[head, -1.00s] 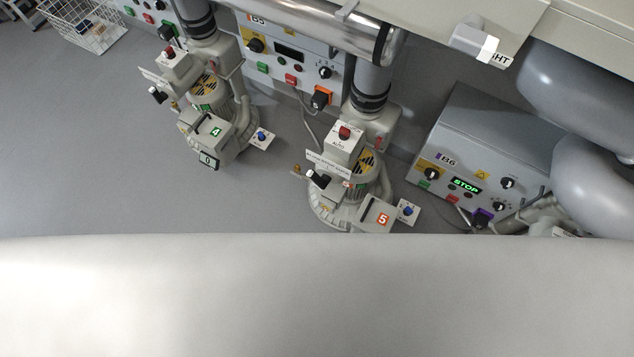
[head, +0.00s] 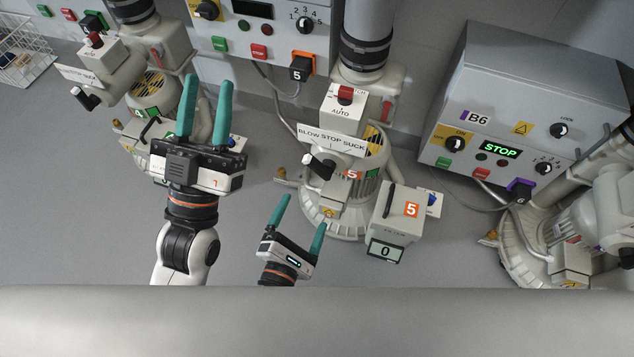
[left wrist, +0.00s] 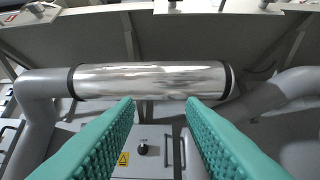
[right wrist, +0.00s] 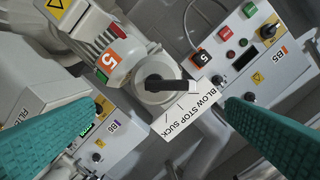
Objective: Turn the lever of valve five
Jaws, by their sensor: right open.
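Valve five's lever (head: 318,165) is a dark handle with a pale tip, below a BLOW STOP SUCK plate (head: 332,140) on the blower marked 5. In the right wrist view the lever (right wrist: 170,86) sits on a round grey hub, its tip apparently toward the BLOW end of the plate. My right gripper (head: 303,218) is open and empty, below the lever in the head view and apart from it. The lever lies between its teal fingers in the right wrist view. My left gripper (head: 207,88) is open and empty, raised at the left; its wrist view shows a shiny pipe (left wrist: 150,80).
A filter box (head: 395,222) marked 5 stands right of the lever, its display reading 0. Control box B6 (head: 500,120) is at the right, showing STOP. Another blower (head: 150,95) stands behind my left gripper. A wire basket (head: 22,60) is at the far left.

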